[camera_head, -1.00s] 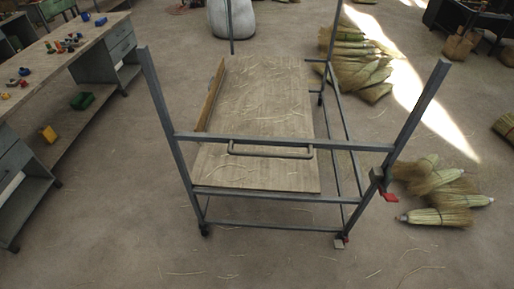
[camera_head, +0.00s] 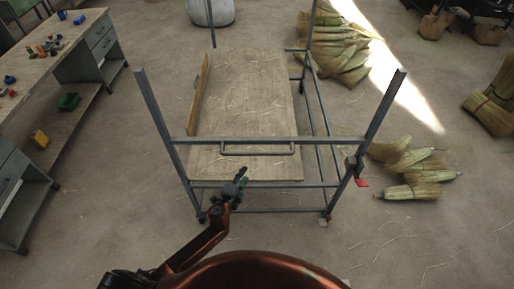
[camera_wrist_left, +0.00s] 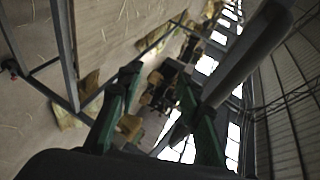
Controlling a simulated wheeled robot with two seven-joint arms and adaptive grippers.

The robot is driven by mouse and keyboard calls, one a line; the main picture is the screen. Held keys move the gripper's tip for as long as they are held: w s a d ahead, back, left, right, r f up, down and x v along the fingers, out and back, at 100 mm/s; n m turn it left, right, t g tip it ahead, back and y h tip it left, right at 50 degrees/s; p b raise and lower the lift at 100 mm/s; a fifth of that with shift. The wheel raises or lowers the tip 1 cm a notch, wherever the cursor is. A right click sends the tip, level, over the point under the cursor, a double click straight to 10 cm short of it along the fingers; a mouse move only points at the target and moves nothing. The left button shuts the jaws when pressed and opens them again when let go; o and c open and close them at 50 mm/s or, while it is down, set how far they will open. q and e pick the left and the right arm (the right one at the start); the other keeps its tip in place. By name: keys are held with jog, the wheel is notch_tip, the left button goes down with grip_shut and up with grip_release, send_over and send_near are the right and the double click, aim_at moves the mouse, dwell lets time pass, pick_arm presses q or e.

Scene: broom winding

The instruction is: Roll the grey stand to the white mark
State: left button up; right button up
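The grey stand (camera_head: 250,140) is a metal frame with upright posts and a wooden board (camera_head: 250,100) on it. It stands on casters in the middle of the head view. A grey handle (camera_head: 257,153) crosses its near side. My left gripper (camera_head: 239,180) is at the near lower rail, below the handle; I cannot tell whether it touches. The left wrist view shows its green fingers (camera_wrist_left: 160,98) apart, with a grey bar (camera_wrist_left: 252,52) close by the right finger. I cannot pick out the white mark for certain. My right gripper is out of view.
A workbench (camera_head: 60,45) with shelves and small coloured parts stands at the left. Broom heads lie at the right (camera_head: 415,170) and behind the stand (camera_head: 335,45). A red piece (camera_head: 361,183) sticks out from the right post. The floor in front holds loose straw.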

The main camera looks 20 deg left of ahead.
pick_arm(q)
jog(key=m+t+h+p, duration=0.1)
jog(key=m, duration=0.1)
send_near(258, 153)
jog(key=w+f, duration=0.2)
jog(key=w, duration=0.1)
jog(key=x, duration=0.7)
jog(key=shift+w+d+r+b, duration=0.1)
jog(key=shift+w+r+b, duration=0.1)
jog(key=shift+w+b, duration=0.1)
jog(key=shift+c, duration=0.2)
grip_shut()
